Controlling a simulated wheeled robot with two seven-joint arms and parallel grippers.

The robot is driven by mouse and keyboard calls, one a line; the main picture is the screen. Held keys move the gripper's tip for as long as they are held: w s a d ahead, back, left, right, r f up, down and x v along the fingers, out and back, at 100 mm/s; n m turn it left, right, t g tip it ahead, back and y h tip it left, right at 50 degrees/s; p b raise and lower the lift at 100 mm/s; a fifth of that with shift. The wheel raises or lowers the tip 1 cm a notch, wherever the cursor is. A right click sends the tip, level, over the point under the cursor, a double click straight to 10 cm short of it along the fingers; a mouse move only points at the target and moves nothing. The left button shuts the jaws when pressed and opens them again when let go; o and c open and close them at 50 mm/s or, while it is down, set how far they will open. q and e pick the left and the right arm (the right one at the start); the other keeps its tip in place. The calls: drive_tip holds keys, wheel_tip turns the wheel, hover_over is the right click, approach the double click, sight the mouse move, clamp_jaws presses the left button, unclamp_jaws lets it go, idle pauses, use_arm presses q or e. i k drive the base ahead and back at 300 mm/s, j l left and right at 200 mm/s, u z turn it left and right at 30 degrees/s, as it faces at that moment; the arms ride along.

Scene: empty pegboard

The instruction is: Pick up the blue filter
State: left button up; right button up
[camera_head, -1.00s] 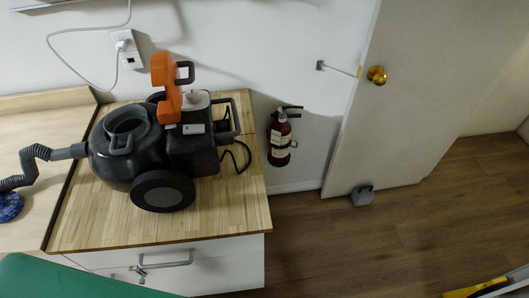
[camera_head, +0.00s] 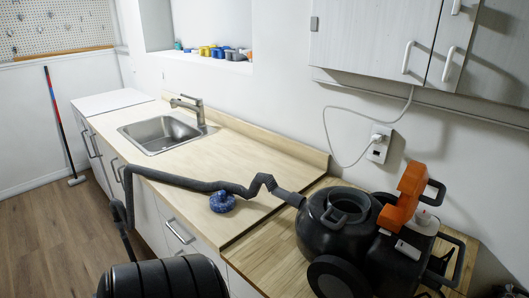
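The blue filter (camera_head: 222,202), a round, ribbed-looking blue piece, lies on the light wooden counter (camera_head: 262,216) near its front edge. It sits just in front of the grey hose (camera_head: 190,183); I cannot tell whether they touch. A black vacuum cleaner (camera_head: 322,230) with an orange part (camera_head: 403,195) stands on the lower right worktop, to the right of the filter. The hose runs from it leftward across the counter and hangs over the front edge. Neither of my grippers shows in this view.
A sink (camera_head: 163,134) with a faucet (camera_head: 190,108) is set in the counter behind the filter. Several small coloured items stand on a ledge (camera_head: 205,61). A black ribbed object (camera_head: 165,280) is at the bottom. A broom (camera_head: 62,125) leans at left; floor there is clear.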

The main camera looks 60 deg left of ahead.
sight(220, 202)
drive_tip(key=u, duration=2.3)
